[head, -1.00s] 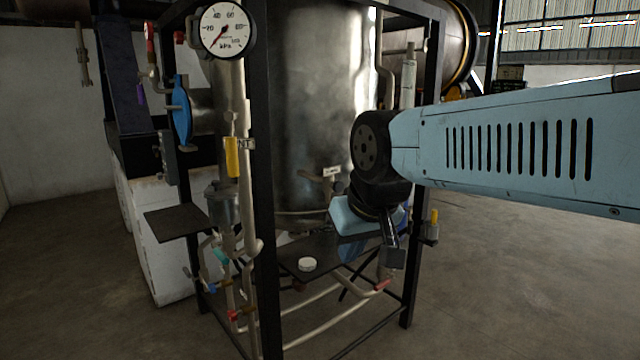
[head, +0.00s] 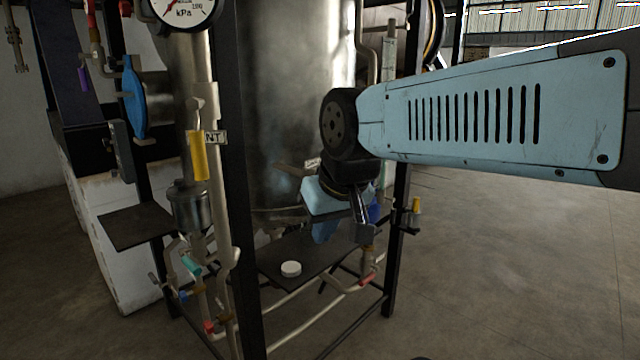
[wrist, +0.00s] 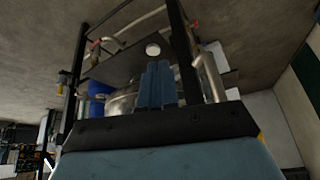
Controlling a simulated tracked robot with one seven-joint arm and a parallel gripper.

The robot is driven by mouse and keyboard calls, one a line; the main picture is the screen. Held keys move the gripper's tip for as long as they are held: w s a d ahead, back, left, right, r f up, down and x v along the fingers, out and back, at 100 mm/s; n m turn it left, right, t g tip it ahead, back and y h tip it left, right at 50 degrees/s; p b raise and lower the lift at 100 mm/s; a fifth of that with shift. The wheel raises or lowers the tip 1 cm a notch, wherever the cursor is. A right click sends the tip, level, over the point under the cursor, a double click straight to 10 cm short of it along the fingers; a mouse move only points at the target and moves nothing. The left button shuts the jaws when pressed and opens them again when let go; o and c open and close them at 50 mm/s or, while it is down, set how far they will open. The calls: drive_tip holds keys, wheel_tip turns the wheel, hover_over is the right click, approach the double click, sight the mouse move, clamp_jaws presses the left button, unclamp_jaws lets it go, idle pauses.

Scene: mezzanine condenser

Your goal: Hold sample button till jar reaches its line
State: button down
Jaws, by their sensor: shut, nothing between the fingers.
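My gripper (head: 321,230) hangs in front of the lower tank, above the dark shelf, with its body partly hidden by my wrist. Its blue fingers (wrist: 157,86) are together and empty in the wrist view. A white round cap or disc (head: 291,268) lies on the dark shelf (head: 275,254), apart from the fingers; it also shows in the wrist view (wrist: 153,50). I cannot tell whether it belongs to the jar. No fill line is readable. A dark grey box (head: 121,151) is on the left post; I cannot make out a sample button on it.
A black frame (head: 238,190) surrounds the large metal tank (head: 285,110). Pipes with a yellow-handled valve (head: 198,155) and a blue valve (head: 134,97) stand at left. Another dark plate (head: 136,226) juts out there. Open floor (head: 500,270) lies at right.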

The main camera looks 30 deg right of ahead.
drive_tip(key=w+d+f+m+y, duration=0.1)
drive_tip(key=w+f+m+y, duration=0.1)
drive_tip(key=w+m+y, duration=0.5)
drive_tip(key=w+d+f+m+y, duration=0.1)
drive_tip(key=w+f+m+y, duration=0.2)
drive_tip(key=w+m, duration=0.45)
drive_tip(key=w+d+f+m+t+h, duration=0.1)
drive_tip(key=w+d+m+t+h, duration=0.1)
drive_tip(key=d+m+t, duration=0.3)
drive_tip(key=w+d+f+m+t+h, duration=0.1)
drive_tip(key=w+d+m+t, duration=0.3)
drive_tip(key=d+m, duration=0.8)
drive_tip(key=d+t+h, duration=0.1)
drive_tip(key=d+t, duration=0.1)
drive_tip(key=d, duration=0.4)
drive_tip(key=shift+d+f+t, duration=0.25)
drive_tip(key=shift+t, duration=0.05)
drive_tip(key=shift+w, duration=0.25)
